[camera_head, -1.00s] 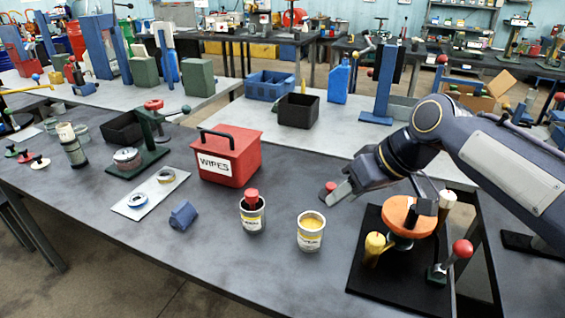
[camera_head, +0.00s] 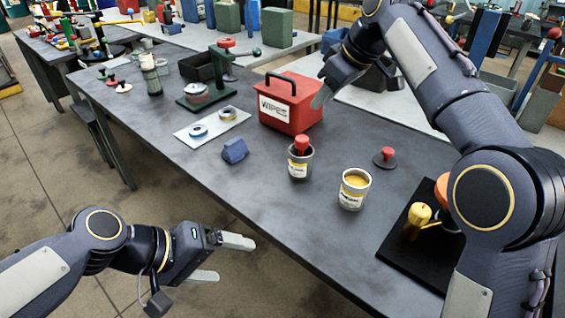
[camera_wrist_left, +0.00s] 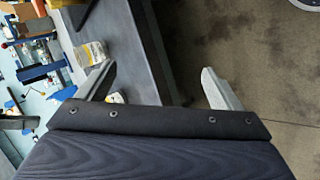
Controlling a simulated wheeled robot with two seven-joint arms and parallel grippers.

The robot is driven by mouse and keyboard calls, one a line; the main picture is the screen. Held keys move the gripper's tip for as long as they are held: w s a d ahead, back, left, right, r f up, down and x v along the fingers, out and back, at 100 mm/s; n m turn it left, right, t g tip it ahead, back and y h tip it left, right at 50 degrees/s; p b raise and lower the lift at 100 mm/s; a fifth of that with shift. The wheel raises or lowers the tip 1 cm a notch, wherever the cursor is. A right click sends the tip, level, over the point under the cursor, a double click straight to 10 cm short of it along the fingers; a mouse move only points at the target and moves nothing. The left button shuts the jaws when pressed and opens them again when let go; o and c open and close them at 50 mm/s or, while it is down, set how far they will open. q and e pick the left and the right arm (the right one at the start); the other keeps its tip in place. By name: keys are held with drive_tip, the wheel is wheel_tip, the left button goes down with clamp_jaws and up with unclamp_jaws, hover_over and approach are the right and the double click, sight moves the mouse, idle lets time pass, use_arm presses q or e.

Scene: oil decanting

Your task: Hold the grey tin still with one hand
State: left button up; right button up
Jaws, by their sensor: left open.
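A dark grey tin (camera_head: 299,167) with a pale label stands upright on the dark table, with a red-topped item (camera_head: 302,145) in its mouth. To its right stands a paler tin (camera_head: 353,193) with yellow contents. My left gripper (camera_head: 230,260) is open and empty, off the table's front edge and well left of both tins. Its two fingers also show apart in the left wrist view (camera_wrist_left: 158,82). My right gripper (camera_head: 322,95) is in front of the right side of the red WIPES box in the picture; its fingertips are not clear.
The red WIPES box (camera_head: 291,106) stands behind the tins. A disc with a red knob (camera_head: 385,157) lies right of the paler tin. A blue block (camera_head: 235,151) and a pale plate with rings (camera_head: 211,127) are to the left. A black tray (camera_head: 400,255) is at right.

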use_arm(q)
drive_tip(key=w+d+r+n+h, duration=0.2)
drive_tip(key=w+d+n+h, duration=0.3)
drive_tip(key=w, duration=0.4)
drive_tip(key=n+t+h, duration=0.2)
drive_tip(key=n+t, duration=0.2)
drive_tip(key=n, duration=0.6)
approach(291, 164)
drive_tip(key=s+d+r, duration=0.1)
drive_tip(key=d, duration=0.1)
drive_tip(key=s+d+r, duration=0.1)
drive_tip(key=d, duration=0.1)
drive_tip(key=s+d+r, duration=0.1)
drive_tip(key=s+d, duration=0.1)
drive_tip(key=shift+s+d+r, duration=0.15)
drive_tip(key=w+f+n+t, duration=0.1)
drive_tip(key=w+n, duration=0.1)
drive_tip(key=w+f+n+t+y, duration=0.1)
drive_tip(key=w+n, duration=0.1)
drive_tip(key=w+f+n+t, duration=0.1)
drive_tip(key=w+n, duration=0.1)
drive_tip(key=shift+a+f+n+t+y, duration=0.3)
drive_tip(key=shift+a+f+y, duration=0.05)
drive_tip(key=shift+a+y, duration=0.05)
drive_tip(key=shift+w+d+f, duration=0.1)
drive_tip(key=shift+w+d, duration=0.05)
drive_tip(key=shift+w, duration=0.15)
drive_tip(key=x, duration=0.7)
drive_tip(key=shift+w, duration=0.2)
drive_tip(key=shift+c, duration=0.4)
